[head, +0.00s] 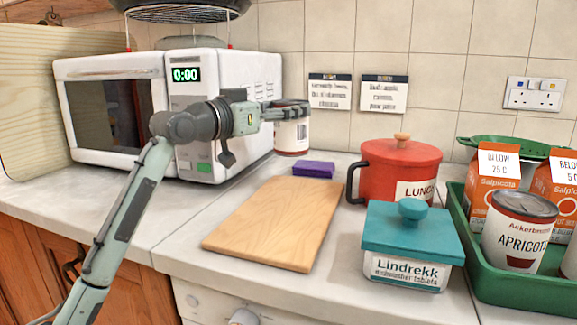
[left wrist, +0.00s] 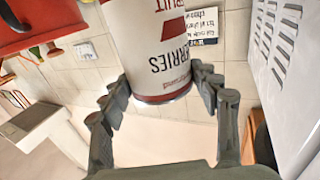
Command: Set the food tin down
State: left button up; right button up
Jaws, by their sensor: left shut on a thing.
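My left gripper (head: 288,112) reaches across the microwave's front and is shut on the tin's upper part. The left wrist view shows the tin (left wrist: 155,50) upside down, between the fingers of the left gripper (left wrist: 160,82), with lettering ending in "RRIES". I cannot tell whether the tin's base touches the counter. My right gripper is not in view.
A purple cloth or sponge (head: 314,168) and a wooden board (head: 270,222) lie in front of the tin. A red lidded pot (head: 400,168), a teal-lidded box (head: 412,240) and a green tray (head: 520,292) stand to the right. The microwave (head: 110,100) stands left.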

aim_at(280, 145)
pick_arm(q)
notch_tip(280, 145, down, 3)
jog(key=shift+s, duration=0.15)
jog(key=shift+f, duration=1.85)
jog(key=shift+f, duration=0.15)
jog(key=o, duration=1.7)
jog(key=shift+f, duration=0.1)
jog(key=shift+o, duration=0.2)
